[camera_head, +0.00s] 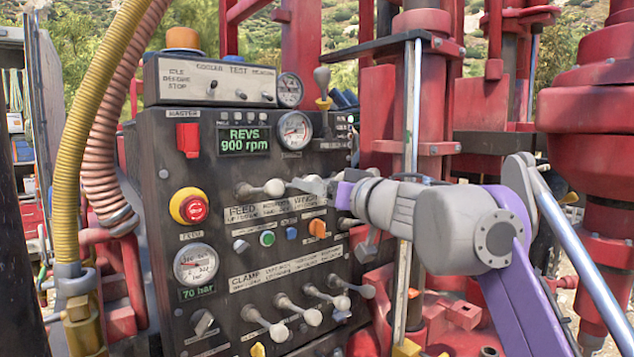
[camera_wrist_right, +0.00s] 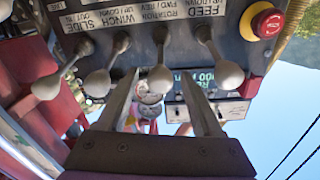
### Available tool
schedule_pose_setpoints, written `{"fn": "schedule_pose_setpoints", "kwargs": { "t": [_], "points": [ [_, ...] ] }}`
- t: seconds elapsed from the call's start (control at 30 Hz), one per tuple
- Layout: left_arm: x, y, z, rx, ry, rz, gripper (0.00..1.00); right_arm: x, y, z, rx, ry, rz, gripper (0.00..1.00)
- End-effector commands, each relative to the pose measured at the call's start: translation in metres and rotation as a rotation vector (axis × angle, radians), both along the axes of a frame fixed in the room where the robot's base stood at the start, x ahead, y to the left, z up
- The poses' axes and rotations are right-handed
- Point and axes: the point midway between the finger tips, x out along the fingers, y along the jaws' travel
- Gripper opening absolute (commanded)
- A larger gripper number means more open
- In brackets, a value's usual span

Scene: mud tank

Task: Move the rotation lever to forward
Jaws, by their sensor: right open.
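The rotation lever (camera_wrist_right: 160,80) has a grey rounded knob. In the right wrist view, which is upside down, it points toward the camera below the ROTATION FWD/REV label (camera_wrist_right: 162,34). My right gripper (camera_wrist_right: 159,76) is open, with one finger on each side of this knob; gaps show on both sides. In the head view my right gripper (camera_head: 314,185) reaches in from the right to the upper lever row and covers most of the rotation lever. The feed lever (camera_head: 274,187) stands just left of it, and it also shows in the wrist view (camera_wrist_right: 229,75). My left gripper is not in view.
The winch lever (camera_wrist_right: 98,83) and slide lever (camera_wrist_right: 45,88) stand close beside my right gripper. A lower row of clamp levers (camera_head: 313,316), a red emergency button (camera_head: 193,208) and a REVS display (camera_head: 244,140) are on the dark panel (camera_head: 160,160). Red machinery fills the right.

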Motion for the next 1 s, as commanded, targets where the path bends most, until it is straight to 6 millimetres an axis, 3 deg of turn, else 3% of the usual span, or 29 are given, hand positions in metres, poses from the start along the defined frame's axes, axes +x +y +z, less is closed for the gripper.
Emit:
{"fn": "schedule_pose_setpoints", "kwargs": {
  "t": [0.3, 0.6, 0.7, 1.0],
  "points": [
    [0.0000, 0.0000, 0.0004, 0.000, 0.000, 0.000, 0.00, 0.0024, 0.0016, -0.0007, 0.000, 0.000, 0.000, 0.67],
    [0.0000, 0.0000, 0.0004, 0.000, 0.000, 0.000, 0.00, 0.0023, 0.0014, -0.0006, 0.001, 0.001, 0.000, 0.13],
    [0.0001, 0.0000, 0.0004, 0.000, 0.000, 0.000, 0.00, 0.0022, 0.0014, -0.0005, 0.001, 0.001, 0.000, 0.00],
    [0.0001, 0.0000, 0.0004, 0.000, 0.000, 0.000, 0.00, 0.0022, 0.0014, -0.0004, 0.001, 0.001, 0.000, 0.00]
  ]
}}
